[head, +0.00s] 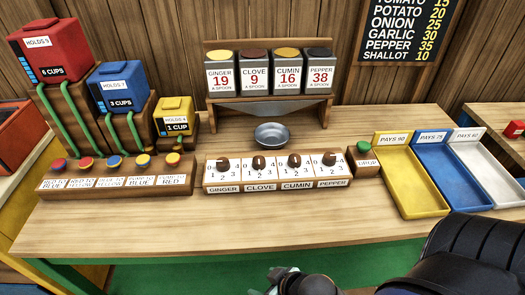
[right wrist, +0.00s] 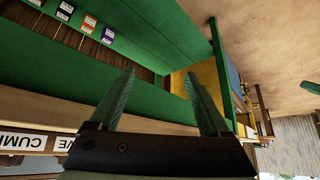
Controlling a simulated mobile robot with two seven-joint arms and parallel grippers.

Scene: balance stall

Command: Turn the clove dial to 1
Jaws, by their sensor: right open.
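The clove dial (head: 259,162) is a dark brown knob on a white numbered face, second from the left on the dial panel. Its knob stands roughly upright in the picture; I cannot tell which number it marks. The clove label (head: 261,187) is below it. My right gripper (head: 300,285) is at the bottom edge of the head view, in front of the counter and apart from the dial. In the right wrist view its two fingers (right wrist: 162,73) are spread with nothing between them. My left gripper is not in view.
The ginger (head: 222,163), cumin (head: 294,160) and pepper (head: 330,159) dials flank it closely. A metal bowl (head: 272,135) stands behind. A green syrup button (head: 363,147) and a yellow tray (head: 408,185) are to the right. The counter's front strip (head: 240,228) is clear.

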